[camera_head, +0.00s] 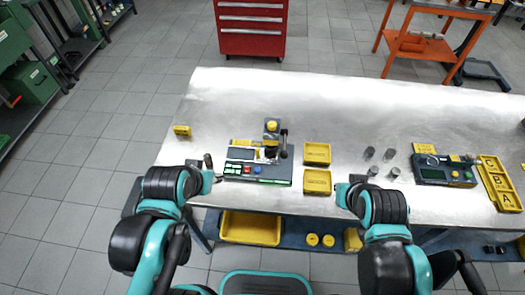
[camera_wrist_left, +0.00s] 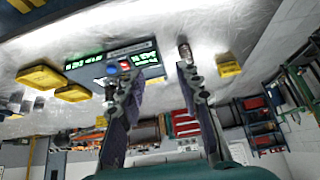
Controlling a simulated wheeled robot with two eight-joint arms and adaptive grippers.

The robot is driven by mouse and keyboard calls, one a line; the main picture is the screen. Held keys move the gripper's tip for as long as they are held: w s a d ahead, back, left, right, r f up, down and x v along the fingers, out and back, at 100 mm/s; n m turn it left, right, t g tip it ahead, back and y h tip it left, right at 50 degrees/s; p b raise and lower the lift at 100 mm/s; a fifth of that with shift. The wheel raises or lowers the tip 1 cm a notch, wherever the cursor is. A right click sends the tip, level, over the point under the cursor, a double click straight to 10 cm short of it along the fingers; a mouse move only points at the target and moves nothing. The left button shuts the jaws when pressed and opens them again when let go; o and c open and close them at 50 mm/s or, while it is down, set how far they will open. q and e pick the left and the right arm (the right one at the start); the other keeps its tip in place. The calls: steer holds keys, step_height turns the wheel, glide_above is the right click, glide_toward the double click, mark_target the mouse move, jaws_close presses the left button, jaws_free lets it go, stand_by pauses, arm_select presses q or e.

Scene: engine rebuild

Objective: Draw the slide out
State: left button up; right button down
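A dark grey station (camera_head: 258,172) with a display and green, red and blue buttons stands on the metal table. It also shows in the left wrist view (camera_wrist_left: 110,62). I cannot tell for sure which part is the slide. A dark upright cylinder (camera_head: 208,160) stands left of the station; a metal cylinder (camera_wrist_left: 185,52) shows by one fingertip in the wrist view. My left gripper (camera_head: 213,180) is at the table's front edge, left of the station. Its fingers (camera_wrist_left: 149,78) are apart with nothing visible between them. My right gripper (camera_head: 342,194) is by the front edge; its fingers are too small to read.
Two yellow bins (camera_head: 317,167) sit right of the station, then several grey cylinders (camera_head: 388,154). A gauge unit (camera_head: 443,172) and a yellow tray (camera_head: 500,184) are further right. A small yellow block (camera_head: 182,131) is at left. The table's back half is clear.

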arm_select(q)
steer(key=w+d+r+m+g+h+p, duration=0.1)
steer(key=w+d+r+m+g+h, duration=0.15)
steer(key=w+m, duration=0.3)
steer(key=m+g+h+p, duration=0.2)
steer(key=m+g, duration=0.1)
steer(key=m, duration=0.4)
glide_toward(257, 149)
steer(key=d+f, duration=0.1)
steer(key=shift+t+y, duration=0.25)
steer(key=shift+t, duration=0.1)
steer(key=b+x, duration=0.1)
steer(key=x, duration=0.3)
steer(key=b+x, duration=0.1)
steer(key=x, duration=0.2)
steer(key=shift+s+d+f+b, duration=0.15)
steer(key=shift+f+b, duration=0.25)
jaws_close()
